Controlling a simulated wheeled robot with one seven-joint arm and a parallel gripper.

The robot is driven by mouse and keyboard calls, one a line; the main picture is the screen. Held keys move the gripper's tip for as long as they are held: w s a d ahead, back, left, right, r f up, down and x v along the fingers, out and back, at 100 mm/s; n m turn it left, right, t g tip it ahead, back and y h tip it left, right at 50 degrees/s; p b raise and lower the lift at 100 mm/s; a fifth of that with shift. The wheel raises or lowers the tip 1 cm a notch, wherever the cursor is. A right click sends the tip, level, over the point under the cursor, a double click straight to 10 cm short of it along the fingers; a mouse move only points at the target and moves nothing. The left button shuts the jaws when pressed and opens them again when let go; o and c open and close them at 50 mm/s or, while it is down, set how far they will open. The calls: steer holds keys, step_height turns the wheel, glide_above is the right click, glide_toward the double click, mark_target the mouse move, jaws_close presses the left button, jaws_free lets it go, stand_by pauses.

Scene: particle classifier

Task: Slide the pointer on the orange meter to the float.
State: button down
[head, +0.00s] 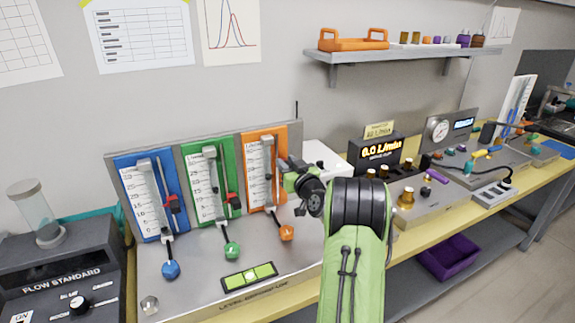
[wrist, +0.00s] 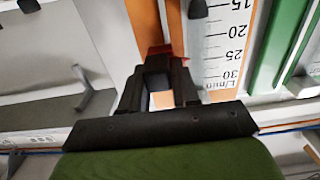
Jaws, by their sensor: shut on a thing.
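The orange meter (head: 263,150) is the rightmost of three meters on the sloped panel, with a white scale and a clear tube. Its red pointer (wrist: 157,50) shows in the wrist view between my fingertips. My gripper (wrist: 160,72) is shut on this pointer, near the 25 to 30 marks of the scale (wrist: 222,45). A small dark piece (wrist: 197,8), which looks like the float, is at the top edge of the wrist view, near the 15 mark. In the head view my gripper (head: 284,166) is at the meter's right side and hides the pointer.
The green meter (head: 206,150) and blue meter (head: 143,170) stand to the left, each with a red pointer. Knobs and a green level (head: 249,277) are on the panel below. A white box (head: 325,158) stands behind my gripper to the right.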

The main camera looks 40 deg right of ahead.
step_height(320, 180, down, 4)
steer(key=b, duration=0.4)
steer(key=shift+r+b, duration=0.15)
steer(key=shift+b, duration=0.25)
steer(key=shift+r, duration=0.1)
steer(key=c, duration=1.2)
jaws_free()
steer(key=shift+s, duration=0.1)
steer(key=b+v, duration=0.3)
steer(key=v, duration=1.2)
steer(key=shift+s+a, duration=0.2)
steer(key=shift+s, duration=0.1)
